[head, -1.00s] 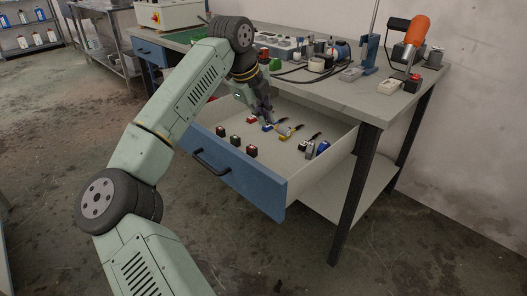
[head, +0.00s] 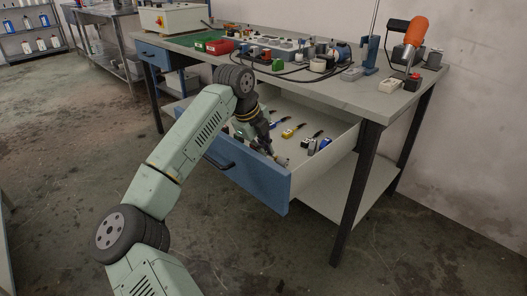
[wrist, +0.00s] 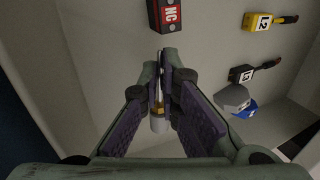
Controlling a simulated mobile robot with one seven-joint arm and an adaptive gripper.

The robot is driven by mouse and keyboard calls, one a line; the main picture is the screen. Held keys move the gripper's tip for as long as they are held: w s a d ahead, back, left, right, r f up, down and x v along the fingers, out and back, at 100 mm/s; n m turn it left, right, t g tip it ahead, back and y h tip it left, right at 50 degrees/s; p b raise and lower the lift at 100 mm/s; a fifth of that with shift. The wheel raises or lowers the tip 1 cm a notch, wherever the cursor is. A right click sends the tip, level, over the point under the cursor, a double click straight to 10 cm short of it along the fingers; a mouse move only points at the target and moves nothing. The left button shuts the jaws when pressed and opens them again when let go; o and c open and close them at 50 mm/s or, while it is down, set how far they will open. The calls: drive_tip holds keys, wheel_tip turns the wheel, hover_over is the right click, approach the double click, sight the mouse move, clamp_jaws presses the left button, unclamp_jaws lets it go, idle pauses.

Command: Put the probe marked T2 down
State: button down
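My gripper (head: 280,161) is low inside the open drawer (head: 258,181), near its front panel. In the wrist view, the fingers (wrist: 164,62) are closed together around a slim probe (wrist: 158,124) with a pale cylindrical end and a brass-coloured part. No marking shows on it, so I cannot read T2. Its far end is hidden between the fingers. I cannot tell whether it touches the drawer floor. A black block with a red NC label (wrist: 169,15) lies just beyond the fingertips.
A yellow piece marked L2 (wrist: 264,21), a piece marked L1 (wrist: 241,74), a grey piece (wrist: 232,98) and a blue piece (wrist: 246,111) lie to the right. The workbench top (head: 345,92) overhangs the drawer's back. Pale drawer floor between the pieces is bare.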

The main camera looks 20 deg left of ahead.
drive_tip(key=shift+f, duration=0.6)
drive_tip(key=shift+f, duration=0.2)
drive_tip(key=c, duration=2.1)
unclamp_jaws()
drive_tip(key=shift+r, duration=0.15)
